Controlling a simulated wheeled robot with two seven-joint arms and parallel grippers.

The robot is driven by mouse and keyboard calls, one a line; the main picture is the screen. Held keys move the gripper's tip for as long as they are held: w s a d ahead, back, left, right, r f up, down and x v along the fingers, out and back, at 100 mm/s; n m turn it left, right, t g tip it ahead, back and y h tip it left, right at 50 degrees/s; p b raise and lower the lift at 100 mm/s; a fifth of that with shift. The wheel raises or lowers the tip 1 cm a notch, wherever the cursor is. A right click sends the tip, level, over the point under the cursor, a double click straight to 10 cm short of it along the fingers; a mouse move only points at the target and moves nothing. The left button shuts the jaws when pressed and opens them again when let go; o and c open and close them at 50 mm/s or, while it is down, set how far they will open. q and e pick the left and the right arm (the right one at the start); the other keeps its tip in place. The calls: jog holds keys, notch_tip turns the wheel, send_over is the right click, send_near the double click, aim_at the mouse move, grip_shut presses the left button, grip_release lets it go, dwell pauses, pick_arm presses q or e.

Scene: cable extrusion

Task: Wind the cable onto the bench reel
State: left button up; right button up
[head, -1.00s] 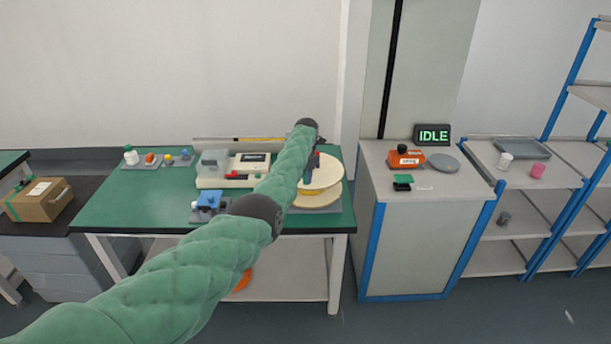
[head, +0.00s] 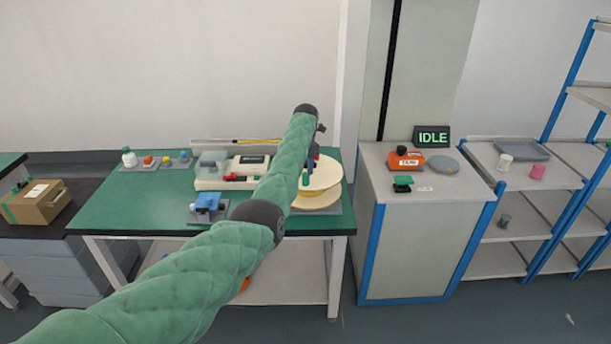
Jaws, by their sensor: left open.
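The bench reel (head: 325,172) has pale wooden flanges and stands on a grey base at the right end of the green table. A yellow band, which looks like cable, shows between its flanges. My left arm reaches across from the lower left and covers the reel's left side. My left gripper (head: 313,160) shows only in part past the arm's far end, over the reel's left side. It is open; I cannot tell whether it touches the reel. An orange thing (head: 245,284), largely hidden by my arm, is on the shelf below. My right gripper is out of view.
A grey cabinet (head: 415,245) to the right carries an orange device (head: 405,160) and an IDLE display (head: 432,136). Shelves stand further right.

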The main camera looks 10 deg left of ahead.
pick_arm(q)
jog(key=shift+r+b, duration=0.3)
jog(key=shift+r, duration=1)
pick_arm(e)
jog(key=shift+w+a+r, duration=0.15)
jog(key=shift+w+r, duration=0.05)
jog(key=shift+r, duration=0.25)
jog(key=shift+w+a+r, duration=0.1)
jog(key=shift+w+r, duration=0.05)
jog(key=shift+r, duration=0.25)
